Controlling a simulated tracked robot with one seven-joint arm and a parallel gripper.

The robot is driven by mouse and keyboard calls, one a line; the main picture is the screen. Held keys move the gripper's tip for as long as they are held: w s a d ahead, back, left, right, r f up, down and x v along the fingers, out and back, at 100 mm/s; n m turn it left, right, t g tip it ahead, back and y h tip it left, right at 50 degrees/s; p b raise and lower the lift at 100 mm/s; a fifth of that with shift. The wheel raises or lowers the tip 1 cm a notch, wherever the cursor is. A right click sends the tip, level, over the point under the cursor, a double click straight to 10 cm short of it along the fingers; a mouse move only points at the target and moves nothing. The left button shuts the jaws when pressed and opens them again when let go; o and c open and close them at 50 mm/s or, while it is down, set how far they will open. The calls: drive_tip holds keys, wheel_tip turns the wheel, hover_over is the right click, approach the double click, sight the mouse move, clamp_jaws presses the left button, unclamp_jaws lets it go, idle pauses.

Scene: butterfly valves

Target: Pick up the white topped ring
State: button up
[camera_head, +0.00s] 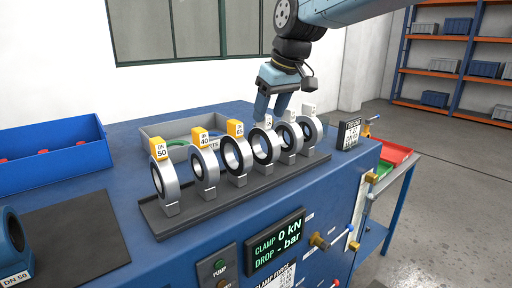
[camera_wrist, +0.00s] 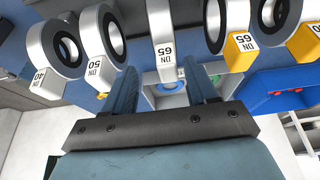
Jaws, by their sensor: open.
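Three white-topped rings stand upright at the right half of a dark rack (camera_head: 220,206): a near one (camera_head: 264,158), a middle one (camera_head: 290,137) and a far one (camera_head: 312,129). In the wrist view their white tags read DN 65 (camera_wrist: 166,50), DN 50 (camera_wrist: 94,69) and DN 40 (camera_wrist: 40,77). My gripper (camera_head: 271,112) is open and points down above the near white-topped ring. In the wrist view, the DN 65 white tag lies between my fingers (camera_wrist: 163,75). Contact cannot be seen.
Yellow-topped rings (camera_head: 164,181) fill the rack's left half, close beside the white ones. A black sign (camera_head: 348,133) stands right of the rack.

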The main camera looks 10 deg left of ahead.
sight(262, 127)
drive_tip(key=shift+s+a+x, duration=0.1)
drive_tip(key=shift+s+x, duration=0.05)
drive_tip(key=shift+x, duration=1.3)
drive_tip(key=shift+s+a+x, duration=0.1)
drive_tip(key=shift+s+x, duration=0.05)
drive_tip(key=shift+x, duration=1.3)
drive_tip(key=shift+c, duration=0.3)
clamp_jaws()
